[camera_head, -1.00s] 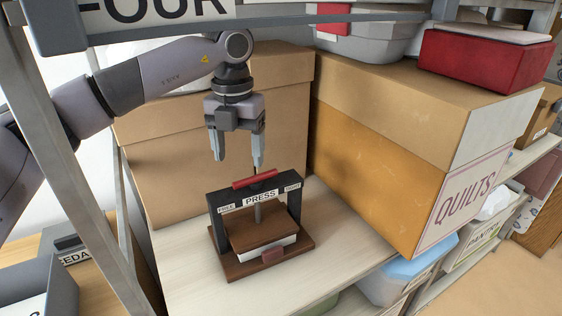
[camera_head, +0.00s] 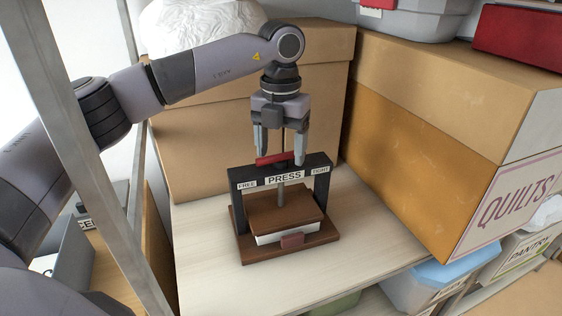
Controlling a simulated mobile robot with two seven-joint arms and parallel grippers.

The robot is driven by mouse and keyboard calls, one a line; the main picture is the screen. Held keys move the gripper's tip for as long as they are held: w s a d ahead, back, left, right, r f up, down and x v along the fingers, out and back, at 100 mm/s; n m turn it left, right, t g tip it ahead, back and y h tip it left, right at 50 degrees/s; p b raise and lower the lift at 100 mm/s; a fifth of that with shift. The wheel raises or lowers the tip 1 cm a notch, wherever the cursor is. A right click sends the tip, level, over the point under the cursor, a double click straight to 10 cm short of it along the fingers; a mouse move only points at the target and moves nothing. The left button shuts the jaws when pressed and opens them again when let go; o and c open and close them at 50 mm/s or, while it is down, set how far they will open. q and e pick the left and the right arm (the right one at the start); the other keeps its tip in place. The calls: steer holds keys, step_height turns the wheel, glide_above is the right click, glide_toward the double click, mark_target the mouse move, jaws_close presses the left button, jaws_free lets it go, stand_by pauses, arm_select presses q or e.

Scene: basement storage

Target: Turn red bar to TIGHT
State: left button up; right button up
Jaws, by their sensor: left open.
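The red bar (camera_head: 272,160) lies across the top of the black press frame (camera_head: 322,188), above its screw. The frame is marked FREE on the left, PRESS in the middle and TIGHT on the right. The bar runs roughly along the frame, its right end slightly higher in the picture. A brown block and a pale layer sit on the press's brown base (camera_head: 262,253). My left gripper (camera_head: 281,155) points down with open fingers at the bar, one near each end. Whether they touch it I cannot tell. My right gripper is not in view.
The press stands on a pale shelf (camera_head: 203,275). A large cardboard box (camera_head: 205,140) stands close behind it, and the QUILTS box (camera_head: 420,150) is to the right. A metal post (camera_head: 95,150) rises at left. The shelf in front is clear.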

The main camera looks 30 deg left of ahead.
arm_select(q)
steer(key=shift+f, duration=0.6)
steer(key=shift+c, duration=0.3)
jaws_close()
stand_by(0.6)
steer(key=shift+o, duration=0.3)
jaws_free()
steer(key=shift+r, duration=0.1)
